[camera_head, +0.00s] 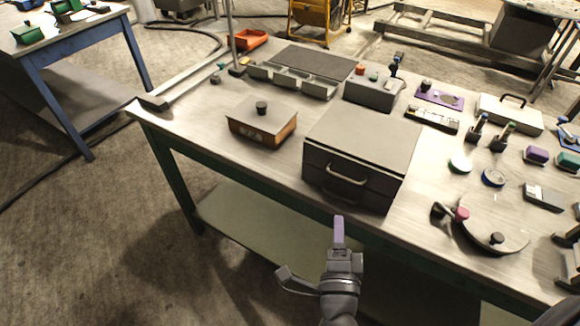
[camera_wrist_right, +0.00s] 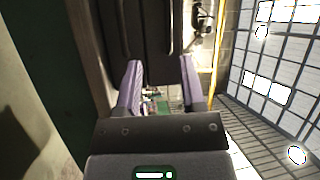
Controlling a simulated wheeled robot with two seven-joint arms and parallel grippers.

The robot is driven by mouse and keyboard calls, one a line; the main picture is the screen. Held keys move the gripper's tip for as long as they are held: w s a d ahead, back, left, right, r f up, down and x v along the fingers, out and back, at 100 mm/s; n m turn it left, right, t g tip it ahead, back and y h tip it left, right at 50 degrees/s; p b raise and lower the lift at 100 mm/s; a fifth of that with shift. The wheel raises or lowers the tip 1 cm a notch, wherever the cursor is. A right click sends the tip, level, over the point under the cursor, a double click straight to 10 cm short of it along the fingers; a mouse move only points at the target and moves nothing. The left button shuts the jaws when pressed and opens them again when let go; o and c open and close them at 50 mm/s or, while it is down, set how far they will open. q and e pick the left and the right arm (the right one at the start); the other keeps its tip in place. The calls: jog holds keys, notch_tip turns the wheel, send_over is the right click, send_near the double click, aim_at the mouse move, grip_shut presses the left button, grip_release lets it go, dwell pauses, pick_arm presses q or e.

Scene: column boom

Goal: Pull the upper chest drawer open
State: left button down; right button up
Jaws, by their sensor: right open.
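The grey two-drawer chest (camera_head: 362,140) stands at the near edge of the workbench. Its upper drawer shows a pale bar handle (camera_head: 347,176) and looks shut. The lower drawer front (camera_head: 345,192) is dark and partly shaded. My right gripper (camera_head: 339,222) is in front of the chest, apart from it in the picture, with purple fingers pointing at it. In the right wrist view the two purple fingers of my right gripper (camera_wrist_right: 160,82) are spread with nothing between them. The dark chest front (camera_wrist_right: 148,30) with two bars shows beyond them. My left gripper is not in view.
The workbench (camera_head: 265,163) carries a lidded box (camera_head: 263,123) left of the chest, a round turntable (camera_head: 492,228) with knobs to the right, and several small parts and bins behind. A lower shelf (camera_head: 265,220) lies under the bench.

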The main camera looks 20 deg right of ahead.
jog(key=shift+m+h, duration=0.5)
jog(key=shift+m, duration=0.1)
jog(key=x, duration=1)
jog(key=shift+d+r, duration=0.25)
jog(key=shift+r, duration=0.15)
grip_shut()
jog(key=shift+s, duration=0.1)
